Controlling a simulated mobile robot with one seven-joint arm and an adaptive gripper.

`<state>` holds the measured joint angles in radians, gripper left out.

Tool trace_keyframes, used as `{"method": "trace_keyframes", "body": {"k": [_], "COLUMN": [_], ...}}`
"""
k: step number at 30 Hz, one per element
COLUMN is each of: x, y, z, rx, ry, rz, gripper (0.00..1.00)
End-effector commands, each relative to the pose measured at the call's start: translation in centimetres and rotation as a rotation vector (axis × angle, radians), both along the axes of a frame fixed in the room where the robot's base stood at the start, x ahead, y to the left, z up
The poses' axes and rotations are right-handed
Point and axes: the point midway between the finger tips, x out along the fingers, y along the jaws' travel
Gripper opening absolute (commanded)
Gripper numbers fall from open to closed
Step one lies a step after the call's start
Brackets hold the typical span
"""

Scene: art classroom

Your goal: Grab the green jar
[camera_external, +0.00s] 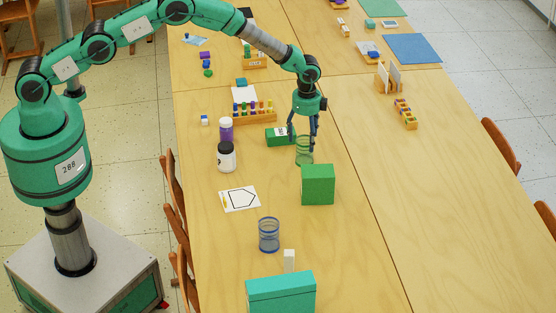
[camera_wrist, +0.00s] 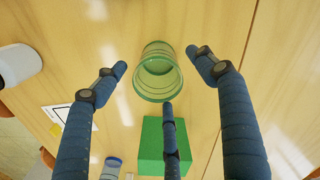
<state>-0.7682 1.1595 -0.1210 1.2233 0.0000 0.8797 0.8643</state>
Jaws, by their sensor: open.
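The green jar (camera_external: 304,150) is a clear green glass cylinder standing upright on the wooden table. In the wrist view the jar (camera_wrist: 157,70) shows at the upper middle, its round rim facing the camera. My gripper (camera_external: 303,132) points down just above the jar in the external view. In the wrist view my gripper (camera_wrist: 160,80) has its three dark blue fingers spread around the jar, one on each side and one in front of its rim. The gripper is open and holds nothing. I cannot tell whether any finger touches the glass.
A green box (camera_external: 318,184) stands close in front of the jar. A white jar with a black lid (camera_external: 226,157) and a purple bottle (camera_external: 226,130) stand further left. A blue glass (camera_external: 268,235) stands nearer. The table's right side is largely clear.

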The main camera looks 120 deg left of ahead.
Motion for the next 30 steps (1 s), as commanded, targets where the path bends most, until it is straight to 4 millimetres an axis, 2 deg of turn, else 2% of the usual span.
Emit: {"method": "trace_keyframes", "body": {"k": [10,22,30], "x": [0.0,0.1,0.1], "y": [-0.1,-0.5,-0.5], "z": [-0.4,-4.2,-5.2], "rx": [-0.001,-0.001,0.000], "ry": [0.001,0.001,0.000], "rz": [0.000,0.000,0.000], "gripper": [0.71,0.71,0.71]}}
